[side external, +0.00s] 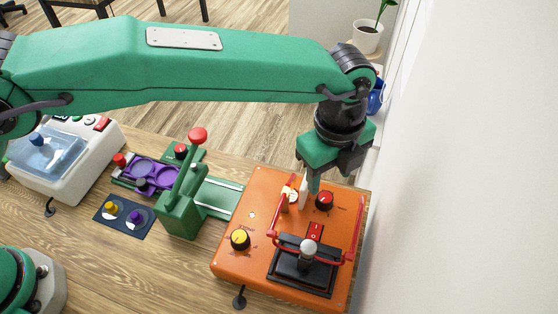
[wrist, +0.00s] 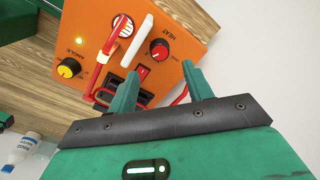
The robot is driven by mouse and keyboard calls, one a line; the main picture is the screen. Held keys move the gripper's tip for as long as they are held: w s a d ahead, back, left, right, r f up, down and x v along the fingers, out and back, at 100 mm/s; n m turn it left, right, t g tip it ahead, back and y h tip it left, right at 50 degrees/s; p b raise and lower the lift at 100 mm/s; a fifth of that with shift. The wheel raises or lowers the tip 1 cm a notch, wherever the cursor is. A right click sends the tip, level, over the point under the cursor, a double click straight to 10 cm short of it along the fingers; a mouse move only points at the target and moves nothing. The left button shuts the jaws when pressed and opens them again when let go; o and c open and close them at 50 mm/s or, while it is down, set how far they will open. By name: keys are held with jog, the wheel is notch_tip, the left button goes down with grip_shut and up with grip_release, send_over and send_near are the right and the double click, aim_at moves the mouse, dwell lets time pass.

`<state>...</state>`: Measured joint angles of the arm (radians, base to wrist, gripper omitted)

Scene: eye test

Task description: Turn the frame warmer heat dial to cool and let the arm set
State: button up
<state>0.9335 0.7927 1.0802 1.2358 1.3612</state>
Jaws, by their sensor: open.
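The frame warmer is an orange box (side external: 250,205) near the wall, also in the wrist view (wrist: 95,60). Its heat dial is a red knob with a black collar (side external: 324,200), next to the HEAT label in the wrist view (wrist: 159,50). I cannot make out the dial's setting. Red rods like a spectacle frame (side external: 350,235) lie over the box around a black clamp (side external: 300,272) with a pale ball knob. A white bar (wrist: 137,40) stands by a round vent (wrist: 122,27). My gripper (side external: 314,187) is open and empty above the box; in the wrist view its fingers (wrist: 160,72) are apart, below the heat dial.
The box also has a yellow angle dial (side external: 240,239) and a red rocker switch (side external: 316,231). A green lever device (side external: 180,215), a dark pad (side external: 124,228) and a white machine (side external: 65,185) stand left. A white wall (side external: 460,160) is close on the right.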

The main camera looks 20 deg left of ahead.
aim_at(325, 198)
jog(key=shift+w+f, duration=0.1)
jog(key=shift+f, duration=3.35)
jog(key=c, duration=1)
